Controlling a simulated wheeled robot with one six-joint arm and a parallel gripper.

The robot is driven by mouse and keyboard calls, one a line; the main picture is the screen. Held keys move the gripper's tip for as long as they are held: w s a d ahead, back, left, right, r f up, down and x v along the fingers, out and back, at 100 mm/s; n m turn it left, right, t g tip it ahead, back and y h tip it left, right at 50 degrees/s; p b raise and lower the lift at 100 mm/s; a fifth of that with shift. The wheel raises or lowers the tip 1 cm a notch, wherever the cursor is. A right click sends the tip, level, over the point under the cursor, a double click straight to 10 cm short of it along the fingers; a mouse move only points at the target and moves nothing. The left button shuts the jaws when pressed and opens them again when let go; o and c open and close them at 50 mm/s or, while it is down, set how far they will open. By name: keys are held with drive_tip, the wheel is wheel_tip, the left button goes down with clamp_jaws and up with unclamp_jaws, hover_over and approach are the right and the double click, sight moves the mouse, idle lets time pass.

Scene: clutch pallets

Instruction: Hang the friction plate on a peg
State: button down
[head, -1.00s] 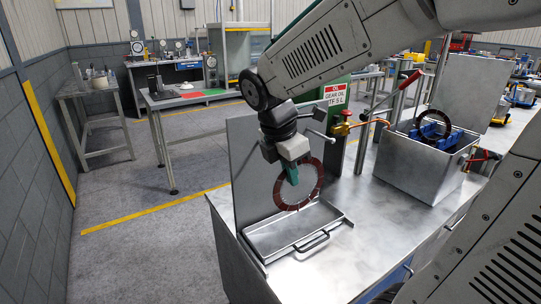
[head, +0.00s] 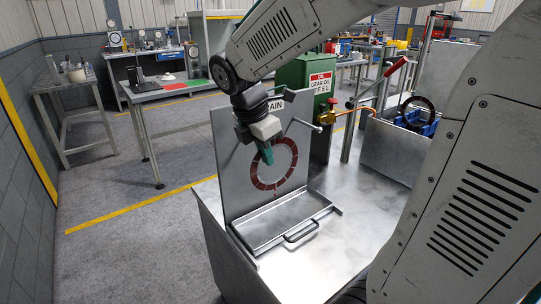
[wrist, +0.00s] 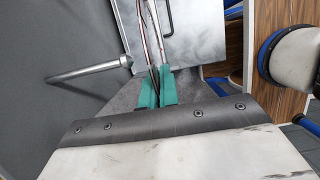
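The friction plate (head: 268,186) is a dark red-brown ring, held upright in front of the grey drain panel (head: 230,165) and above the tray. My gripper (head: 267,155), with green fingers, is shut on its rim at the upper left. In the wrist view the friction plate (wrist: 146,30) shows nearly edge-on between the green fingertips (wrist: 157,82). A metal peg (head: 308,125) sticks out from the panel's upper right, apart from the plate and to its right. In the wrist view the peg (wrist: 90,72) lies left of the fingers. My wrist hides part of the panel's upper area.
A shallow metal tray (head: 258,249) with a black handle lies on the steel bench (head: 325,262) below the plate. A metal bin (head: 385,148) holds another ring on a blue holder, partly behind my arm. A green gear oil tank (head: 293,74) with a brass valve stands behind.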

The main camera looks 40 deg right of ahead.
drive_tip(key=w+f, duration=0.1)
drive_tip(key=w, duration=0.5)
drive_tip(key=shift+w+f, duration=0.2)
drive_tip(key=shift+w, duration=0.05)
idle(0.6)
drive_tip(key=c, duration=1.6)
unclamp_jaws()
drive_tip(key=shift+v, duration=3.5)
